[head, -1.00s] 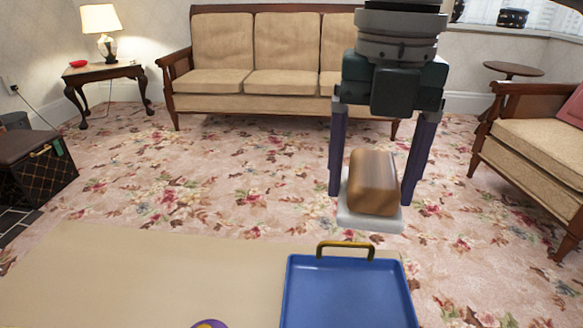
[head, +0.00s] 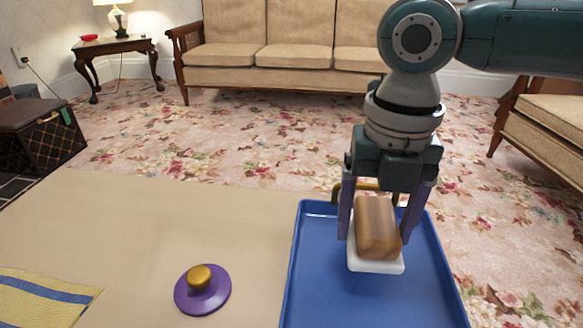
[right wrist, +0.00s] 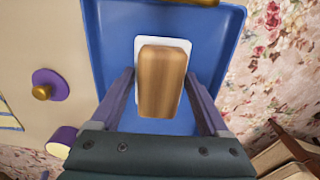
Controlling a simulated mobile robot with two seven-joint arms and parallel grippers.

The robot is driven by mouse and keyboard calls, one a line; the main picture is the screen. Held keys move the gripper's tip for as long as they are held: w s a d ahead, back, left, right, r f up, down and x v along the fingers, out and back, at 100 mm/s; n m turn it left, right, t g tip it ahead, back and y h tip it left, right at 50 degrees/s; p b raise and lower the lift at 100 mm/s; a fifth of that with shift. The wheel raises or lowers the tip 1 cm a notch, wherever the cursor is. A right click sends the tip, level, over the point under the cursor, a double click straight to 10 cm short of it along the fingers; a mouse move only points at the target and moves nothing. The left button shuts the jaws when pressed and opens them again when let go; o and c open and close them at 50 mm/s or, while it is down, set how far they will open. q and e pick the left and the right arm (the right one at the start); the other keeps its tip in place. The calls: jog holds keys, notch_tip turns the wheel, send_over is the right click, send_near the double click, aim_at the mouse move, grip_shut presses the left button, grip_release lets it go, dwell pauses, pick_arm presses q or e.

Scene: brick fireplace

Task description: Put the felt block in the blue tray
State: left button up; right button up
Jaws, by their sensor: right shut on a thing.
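The felt block has a brown wooden-looking top (head: 377,225) and a white base (head: 376,265). My right gripper (head: 377,238) is shut on it, with one finger on each side. It is over the far part of the blue tray (head: 318,285) in the head view. I cannot tell whether the white base touches the tray floor. In the right wrist view the block (right wrist: 162,85) lies between the fingers, with the blue tray (right wrist: 222,50) behind it. The block hides part of the tray floor. My left gripper is not in view.
The tray stands on a beige tabletop (head: 120,225). A purple disc with a gold knob (head: 203,290) lies left of the tray. A yellow cloth with blue stripes (head: 45,297) lies at the front left. The tray has a brass handle (head: 338,192) at its far edge.

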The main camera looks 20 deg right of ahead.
aim_at(377, 216)
notch_tip(377, 216, down, 4)
jog(key=shift+b, duration=1.05)
jog(key=shift+r, duration=0.1)
jog(key=o, duration=1.2)
notch_tip(377, 216, up, 12)
jog(key=p, duration=0.7)
jog(key=s+a+f+m+t+y, duration=0.1)
jog(key=s+a+f+m+y, duration=0.1)
jog(key=s+a+m, duration=0.4)
jog(key=s+a+f+m+t+y, duration=0.1)
jog(key=s+a+f+m, duration=0.1)
jog(key=a+m, duration=0.4)
jog(key=s+d+m+h, duration=0.1)
jog(key=s+d+m, duration=0.1)
jog(key=m, duration=0.3)
jog(key=s+d+m+t+h, duration=0.1)
jog(key=s+d+m, duration=0.2)
jog(key=m, duration=0.2)
jog(key=s+d+m, duration=0.3)
jog(key=m, duration=0.3)
jog(key=shift+s+d+f+t+h, duration=0.2)
jog(key=shift+d+t+h, duration=0.1)
jog(key=shift+d+h, duration=0.1)
